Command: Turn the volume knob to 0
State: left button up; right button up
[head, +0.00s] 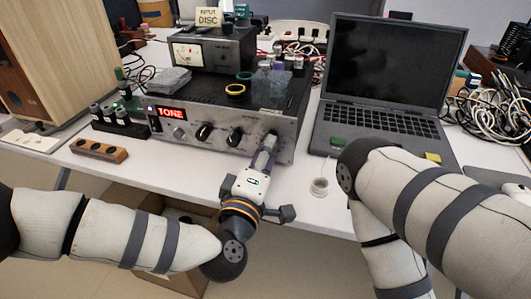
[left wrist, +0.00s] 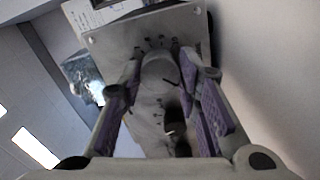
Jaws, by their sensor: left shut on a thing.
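The amplifier (head: 222,112) stands on the table with a lit red "TONE" display on its front. Its large silver knob (head: 270,138) is at the right end of the front panel, partly covered by my left gripper. My left gripper (head: 264,152) comes up from below, shut on this knob. In the left wrist view the silver knob (left wrist: 158,72) sits between the two purple-padded fingers of my left gripper (left wrist: 162,75). Small marks ring it on the panel; I cannot read its setting.
Two black knobs (head: 204,132) (head: 235,137) are left of the silver one. A wooden block (head: 99,150) lies left. A wooden speaker (head: 50,55) stands behind it.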

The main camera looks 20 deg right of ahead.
pick_arm(q)
jog(key=o, duration=1.1)
jog(key=shift+o, duration=0.2)
jog(key=shift+s, duration=0.1)
jog(key=v, duration=1.2)
